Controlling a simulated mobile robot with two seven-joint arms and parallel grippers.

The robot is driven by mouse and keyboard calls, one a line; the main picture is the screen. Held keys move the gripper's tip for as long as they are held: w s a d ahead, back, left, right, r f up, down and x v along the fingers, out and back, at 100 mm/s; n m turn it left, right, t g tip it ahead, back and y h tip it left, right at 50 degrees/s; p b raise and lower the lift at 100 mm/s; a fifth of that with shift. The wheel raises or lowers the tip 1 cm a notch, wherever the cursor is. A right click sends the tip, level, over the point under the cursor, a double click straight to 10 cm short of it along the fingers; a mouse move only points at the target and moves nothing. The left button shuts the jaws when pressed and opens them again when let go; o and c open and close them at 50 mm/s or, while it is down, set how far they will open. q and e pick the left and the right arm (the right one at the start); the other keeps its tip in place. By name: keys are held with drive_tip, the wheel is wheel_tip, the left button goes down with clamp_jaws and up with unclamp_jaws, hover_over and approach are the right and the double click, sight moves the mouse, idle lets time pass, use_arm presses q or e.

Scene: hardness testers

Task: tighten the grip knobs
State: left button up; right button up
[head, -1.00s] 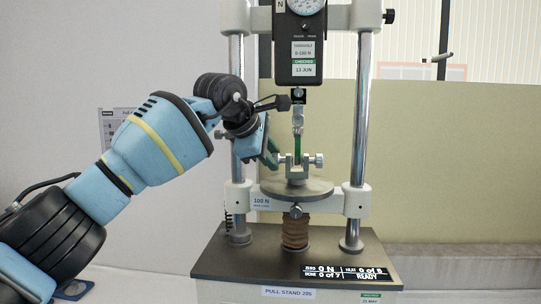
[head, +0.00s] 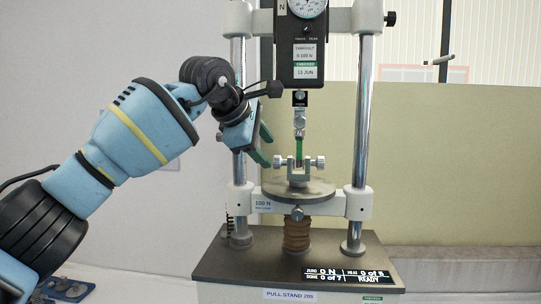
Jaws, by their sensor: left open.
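The pull stand's lower grip (head: 298,174) sits on a round plate (head: 318,190). It has a left grip knob (head: 278,162) and a right grip knob (head: 320,162), one on each side. A green strip (head: 299,150) stands upright between the lower grip and the upper grip (head: 299,122), which hangs under the force gauge (head: 301,62). My left gripper (head: 264,147) has green fingers. It is open and empty, just left of and slightly above the left knob, and appears apart from it. My right gripper is not in view.
Two steel columns (head: 361,130) flank the grips, and my left gripper is by the left column (head: 238,75). The black base (head: 215,262) carries a display (head: 347,275) reading 0 N and READY.

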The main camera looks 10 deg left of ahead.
use_arm(q)
drive_tip(key=v, duration=0.3)
drive_tip(key=shift+s+a+r, duration=0.1)
drive_tip(key=shift+s+r, duration=0.15)
wheel_tip(320, 180, down, 7)
drive_tip(key=s+m+t+h, duration=0.2)
drive_tip(key=t, duration=0.6)
drive_tip(key=shift+r+m, duration=0.2)
drive_tip(key=shift+m, duration=0.1)
drive_tip(key=shift+w+d, duration=0.1)
drive_tip(key=shift+d, duration=0.15)
drive_tip(key=shift+x, duration=3.8)
drive_tip(key=shift+a, duration=0.1)
